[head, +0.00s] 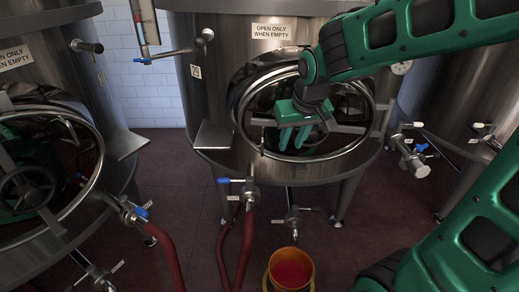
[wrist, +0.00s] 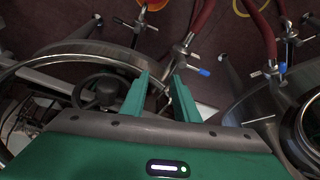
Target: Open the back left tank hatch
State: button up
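A steel tank (head: 215,85) with a round hatch (head: 240,92) stands in the middle of the head view. The hatch has a metal rim and a crossbar (head: 350,128), and looks closed. My green gripper (head: 294,140) is in front of this hatch, fingers pointing down, and covers its centre. In the wrist view my gripper (wrist: 161,79) is open, with nothing between its fingers. A dark handwheel (wrist: 104,90) on a hatch shows just left of the fingers there. I cannot tell whether the gripper touches the hatch.
Another tank at left has a hatch with its own handwheel (head: 28,188). A third tank (head: 450,95) stands at right. Red hoses (head: 246,240), blue-handled valves (head: 250,190) and an orange bucket (head: 291,272) are below. My forearm crosses the upper right.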

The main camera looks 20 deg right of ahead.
send_near(263, 144)
jog(key=f, duration=0.1)
jog(key=shift+m, duration=0.4)
jog(key=x, duration=1.1)
jog(key=shift+w+f, duration=0.1)
jog(key=shift+w, duration=0.15)
grip_shut()
